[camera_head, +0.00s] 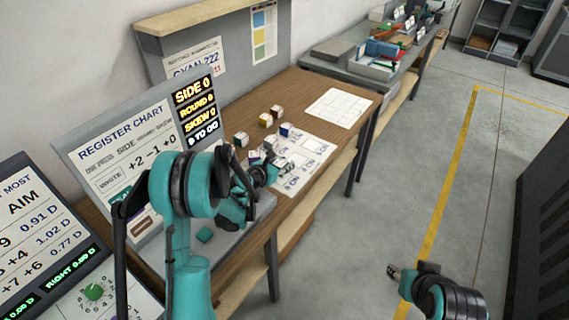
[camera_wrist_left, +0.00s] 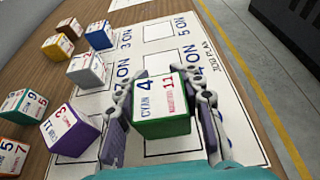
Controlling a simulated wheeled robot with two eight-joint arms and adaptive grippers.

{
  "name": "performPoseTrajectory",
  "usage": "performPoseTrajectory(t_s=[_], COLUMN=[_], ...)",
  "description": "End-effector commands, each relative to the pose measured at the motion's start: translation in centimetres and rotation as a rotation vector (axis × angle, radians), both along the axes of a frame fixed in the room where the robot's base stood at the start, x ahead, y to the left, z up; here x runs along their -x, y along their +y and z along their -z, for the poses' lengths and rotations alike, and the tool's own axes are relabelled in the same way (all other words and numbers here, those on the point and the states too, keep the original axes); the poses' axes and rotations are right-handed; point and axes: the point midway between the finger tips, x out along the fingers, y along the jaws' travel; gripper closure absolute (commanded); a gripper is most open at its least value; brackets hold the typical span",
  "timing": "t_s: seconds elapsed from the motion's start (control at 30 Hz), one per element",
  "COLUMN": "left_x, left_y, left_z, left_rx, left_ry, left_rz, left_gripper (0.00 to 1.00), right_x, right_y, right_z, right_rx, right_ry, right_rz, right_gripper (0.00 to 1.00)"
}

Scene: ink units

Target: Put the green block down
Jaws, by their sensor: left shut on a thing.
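In the left wrist view, the green block (camera_wrist_left: 163,127) has a white top reading "CYAN 4" and "MAGENTA 11". My left gripper (camera_wrist_left: 162,108) is shut on it, one finger on each side. The block is over a white printed sheet (camera_wrist_left: 158,32) with outlined boxes and numbers. I cannot tell whether its base touches the sheet. In the head view, my left gripper (camera_head: 275,166) is low over this sheet (camera_head: 313,150) on the wooden table, and the block is mostly hidden. My right gripper (camera_head: 394,271) is over the floor, away from the table; its jaws are too small to read.
Several other blocks stand left of the held one in the wrist view, including a purple block (camera_wrist_left: 70,132), a grey block (camera_wrist_left: 86,70) and a blue block (camera_wrist_left: 99,35). A second sheet (camera_head: 339,108) lies bare farther along the table. A register chart board (camera_head: 125,145) stands at left.

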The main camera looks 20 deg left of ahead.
Motion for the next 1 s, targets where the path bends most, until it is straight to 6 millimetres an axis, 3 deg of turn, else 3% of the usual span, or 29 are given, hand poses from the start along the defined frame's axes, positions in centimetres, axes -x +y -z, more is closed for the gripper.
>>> performPoseTrajectory(t_s=[0.43, 0.47, 0.53, 0.87, 1.0], left_x=[0.0, 0.1, 0.1, 0.2, 0.2], left_y=[0.0, 0.0, -0.1, -0.2, -0.2], left_z=[1.2, 1.2, 1.2, 1.3, 0.3], left_rx=[0.0, 0.0, -0.001, -0.002, -0.002], left_ry=[0.001, 0.002, 0.002, 0.005, 0.005], left_rz=[0.001, 0.002, 0.002, 0.005, 0.005], left_gripper=[0.94, 0.63, 0.44, 0.42, 0.42], right_x=[0.0, 0.0, 0.0, 0.0, 0.0], right_y=[0.0, 0.0, 0.0, 0.0, 0.0], right_z=[1.2, 1.2, 1.2, 1.2, 0.1], right_rx=[0.0, 0.0, 0.0, 0.0, 0.0], right_ry=[0.0, 0.0, 0.0, 0.0, 0.0], right_rz=[0.0, 0.0, 0.0, 0.0, 0.0], right_gripper=[0.6, 0.6, 0.6, 0.6, 0.6])
